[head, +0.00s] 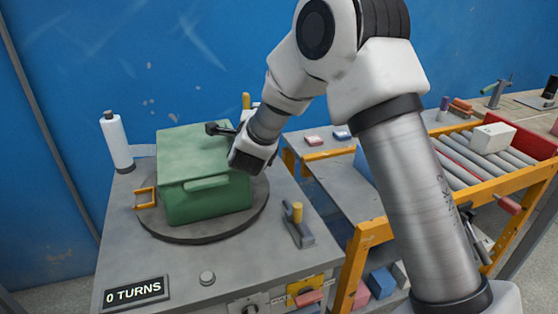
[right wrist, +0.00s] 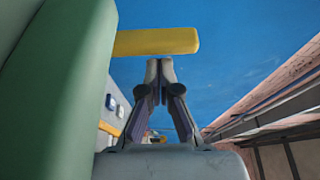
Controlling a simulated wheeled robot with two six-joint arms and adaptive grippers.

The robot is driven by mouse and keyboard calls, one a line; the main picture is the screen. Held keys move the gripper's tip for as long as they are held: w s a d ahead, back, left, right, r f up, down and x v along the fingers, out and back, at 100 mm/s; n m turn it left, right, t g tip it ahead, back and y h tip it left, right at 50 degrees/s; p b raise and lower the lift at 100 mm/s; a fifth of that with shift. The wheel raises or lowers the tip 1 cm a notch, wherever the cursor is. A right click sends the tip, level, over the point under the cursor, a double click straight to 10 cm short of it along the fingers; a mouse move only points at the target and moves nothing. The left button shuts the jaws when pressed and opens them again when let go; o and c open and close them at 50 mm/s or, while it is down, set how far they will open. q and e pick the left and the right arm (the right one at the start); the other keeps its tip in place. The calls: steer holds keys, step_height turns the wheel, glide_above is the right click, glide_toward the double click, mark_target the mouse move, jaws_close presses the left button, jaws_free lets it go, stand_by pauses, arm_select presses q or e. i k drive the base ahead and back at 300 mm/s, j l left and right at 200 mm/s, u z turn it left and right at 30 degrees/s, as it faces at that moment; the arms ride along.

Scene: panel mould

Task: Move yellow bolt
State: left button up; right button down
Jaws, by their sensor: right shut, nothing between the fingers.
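A green box-shaped mould (head: 205,175) with a front handle sits on a dark round turntable (head: 205,235). My right gripper (head: 212,129) is at the box's upper back right edge, shut and empty. In the right wrist view, its fingertips (right wrist: 160,68) meet just below a yellow bar (right wrist: 155,41), which sticks out beside the green wall (right wrist: 60,90). A small yellow upright piece (head: 246,101) shows behind the box in the head view; I cannot tell whether it is that same bar. My left gripper is not in view.
A sign (head: 137,291) reads "0 TURNS". A roller rack (head: 470,165) with a white box (head: 491,138) stands at right. The blue wall is close behind.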

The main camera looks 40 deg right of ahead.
mark_target(298, 212)
steer(key=k+j, duration=1.1)
steer(key=j, duration=0.2)
